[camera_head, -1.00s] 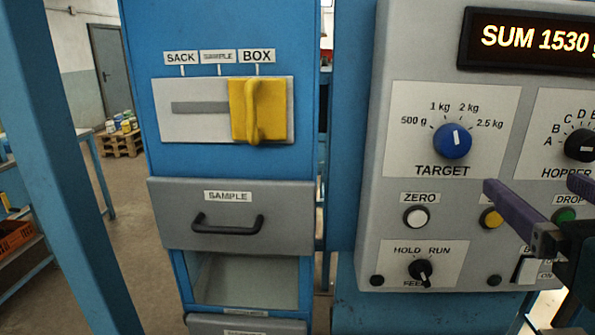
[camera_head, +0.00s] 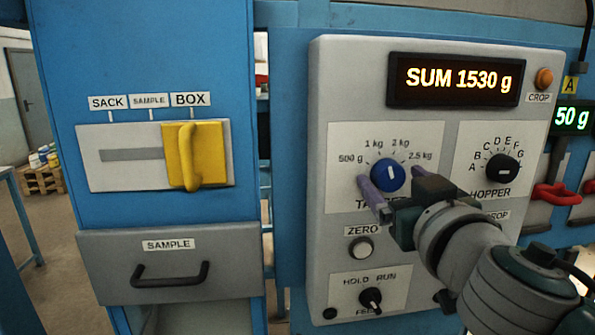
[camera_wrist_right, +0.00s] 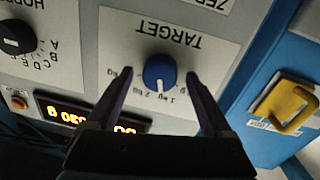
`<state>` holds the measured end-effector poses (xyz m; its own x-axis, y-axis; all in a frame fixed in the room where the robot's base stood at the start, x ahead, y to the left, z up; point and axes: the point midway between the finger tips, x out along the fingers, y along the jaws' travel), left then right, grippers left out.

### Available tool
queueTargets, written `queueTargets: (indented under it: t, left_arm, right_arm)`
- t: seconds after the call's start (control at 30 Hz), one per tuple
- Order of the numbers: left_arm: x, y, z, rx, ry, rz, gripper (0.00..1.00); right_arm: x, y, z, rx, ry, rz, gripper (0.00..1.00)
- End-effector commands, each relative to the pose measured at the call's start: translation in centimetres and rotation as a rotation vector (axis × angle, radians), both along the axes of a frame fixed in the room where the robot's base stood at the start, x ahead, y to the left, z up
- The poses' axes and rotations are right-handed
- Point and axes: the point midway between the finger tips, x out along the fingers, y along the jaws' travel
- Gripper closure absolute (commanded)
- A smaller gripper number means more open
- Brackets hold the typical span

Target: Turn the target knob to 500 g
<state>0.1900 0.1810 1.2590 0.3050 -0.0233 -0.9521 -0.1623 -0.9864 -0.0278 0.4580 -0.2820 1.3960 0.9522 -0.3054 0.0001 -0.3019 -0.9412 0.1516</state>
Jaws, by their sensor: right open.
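The blue target knob (camera_head: 387,175) is on the grey control panel. My right gripper (camera_head: 391,178) is open with one purple finger on each side of the knob. In the right wrist view the knob (camera_wrist_right: 160,70) shows upside down between the fingertips of the gripper (camera_wrist_right: 160,76), with a gap on both sides. How far the tips reach along the knob I cannot tell. My left gripper is not in view.
The display (camera_head: 457,79) reads SUM 1530 g. The hopper knob (camera_head: 501,168) is to the right, and the zero button (camera_head: 361,249) and hold/run knob (camera_head: 371,300) are below. A yellow slide handle (camera_head: 203,155) and sample drawer (camera_head: 168,268) are at the left.

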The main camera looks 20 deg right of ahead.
Motion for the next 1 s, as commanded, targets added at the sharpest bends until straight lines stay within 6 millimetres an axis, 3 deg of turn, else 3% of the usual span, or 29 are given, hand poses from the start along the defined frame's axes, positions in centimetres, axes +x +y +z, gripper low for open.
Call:
queueTargets:
  t: [0.23,1.0]
  left_arm:
    - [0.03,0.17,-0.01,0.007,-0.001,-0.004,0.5]
    - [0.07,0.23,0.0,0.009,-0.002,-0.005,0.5]
  right_arm:
    - [0.04,-0.01,-0.03,0.0,0.0,0.0,0.16]
    - [0.01,0.0,-0.02,0.0,0.0,0.0,1.0]
